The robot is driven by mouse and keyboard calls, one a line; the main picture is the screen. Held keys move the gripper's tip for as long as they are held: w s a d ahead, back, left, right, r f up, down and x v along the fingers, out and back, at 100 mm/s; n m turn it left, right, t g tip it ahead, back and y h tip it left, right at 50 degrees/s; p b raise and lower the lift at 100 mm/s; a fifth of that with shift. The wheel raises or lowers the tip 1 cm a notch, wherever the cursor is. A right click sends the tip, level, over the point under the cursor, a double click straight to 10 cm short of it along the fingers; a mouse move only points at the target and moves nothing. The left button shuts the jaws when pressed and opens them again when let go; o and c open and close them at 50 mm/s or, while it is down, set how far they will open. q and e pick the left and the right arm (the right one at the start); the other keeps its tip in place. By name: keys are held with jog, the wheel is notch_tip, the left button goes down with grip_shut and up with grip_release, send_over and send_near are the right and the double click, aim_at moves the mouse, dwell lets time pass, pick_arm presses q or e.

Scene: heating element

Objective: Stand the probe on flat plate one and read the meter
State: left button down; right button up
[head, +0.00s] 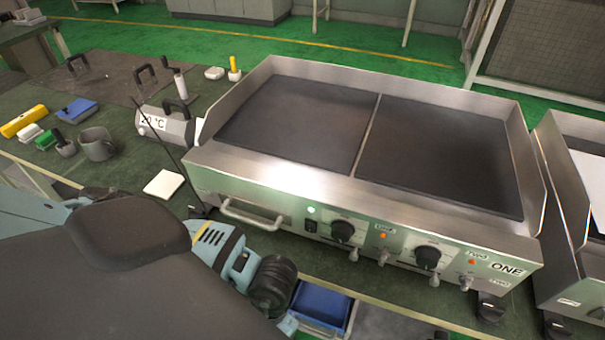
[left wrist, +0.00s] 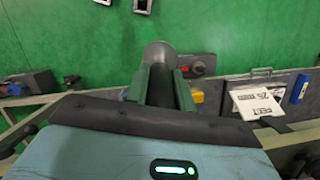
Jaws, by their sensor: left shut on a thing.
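A steel griddle (head: 240,172) marked ONE stands at the middle right of the head view. It has a left flat plate (head: 305,120) and a right flat plate (head: 440,155), both bare. A meter reading 20 °C (head: 152,122) shows left of the griddle. A thin dark rod crosses the view in front of it; I cannot tell what it belongs to. In the left wrist view my left gripper (left wrist: 161,88) is shut on a dark handle with a grey round end, apparently the probe (left wrist: 158,55). My gripper's fingers are not clear in the head view. My right gripper is not in view.
A grey mug (head: 97,143), a blue block (head: 77,110) and a yellow block (head: 23,120) lie on the bench to the left. A white pad (head: 163,184) lies by the griddle's left corner. A second appliance (head: 575,270) stands close on the right.

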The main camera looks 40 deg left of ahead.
pick_arm(q)
jog(key=shift+r+t, duration=0.2)
jog(key=shift+t, duration=0.2)
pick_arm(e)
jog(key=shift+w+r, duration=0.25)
